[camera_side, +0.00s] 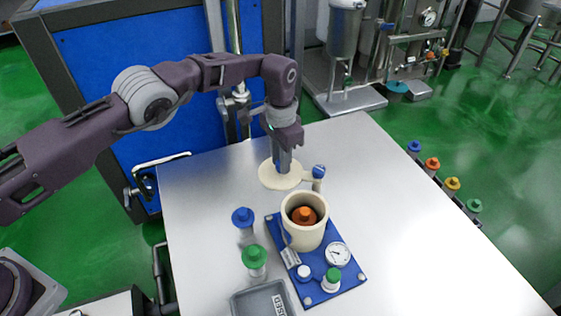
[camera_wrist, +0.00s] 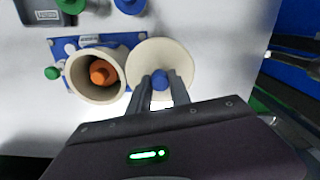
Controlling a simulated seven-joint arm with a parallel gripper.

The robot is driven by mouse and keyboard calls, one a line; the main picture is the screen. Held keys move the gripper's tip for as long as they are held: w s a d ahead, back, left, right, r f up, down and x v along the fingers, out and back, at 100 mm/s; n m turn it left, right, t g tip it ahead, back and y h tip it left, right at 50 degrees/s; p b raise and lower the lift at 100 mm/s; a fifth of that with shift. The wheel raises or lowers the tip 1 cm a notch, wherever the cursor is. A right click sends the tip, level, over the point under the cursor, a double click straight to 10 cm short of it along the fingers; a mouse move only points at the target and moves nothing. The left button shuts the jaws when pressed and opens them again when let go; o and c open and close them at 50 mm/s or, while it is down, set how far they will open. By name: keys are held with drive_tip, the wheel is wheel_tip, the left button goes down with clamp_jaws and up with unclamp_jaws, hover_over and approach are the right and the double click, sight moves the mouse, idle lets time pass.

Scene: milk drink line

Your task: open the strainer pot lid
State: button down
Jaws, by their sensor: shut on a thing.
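The strainer pot (camera_side: 304,236) is a cream cylinder standing on a blue base plate (camera_side: 340,285). Its top is uncovered, and an orange knobbed part (camera_side: 305,214) shows inside. The round cream lid (camera_side: 266,178) is off to the back side of the opening, near a blue-capped post (camera_side: 318,174). In the wrist view the lid (camera_wrist: 150,58) lies beside the open pot (camera_wrist: 78,82). My gripper (camera_side: 284,170) points down over the lid. In the wrist view its fingers (camera_wrist: 160,92) are shut on the lid's blue knob (camera_wrist: 160,78). The fingertips' contact is partly hidden.
A dial gauge (camera_side: 338,254) and small capped parts sit on the base plate. Blue-capped (camera_side: 243,222) and green-capped (camera_side: 254,258) bottles stand to its left, with a grey tray (camera_side: 262,300) in front. The table's right side is clear. Several coloured-capped items line its right edge.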

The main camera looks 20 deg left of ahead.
drive_tip(key=shift+w+r, duration=0.1)
idle(0.4)
drive_tip(key=c, duration=1.2)
unclamp_jaws()
wheel_tip(320, 180, up, 7)
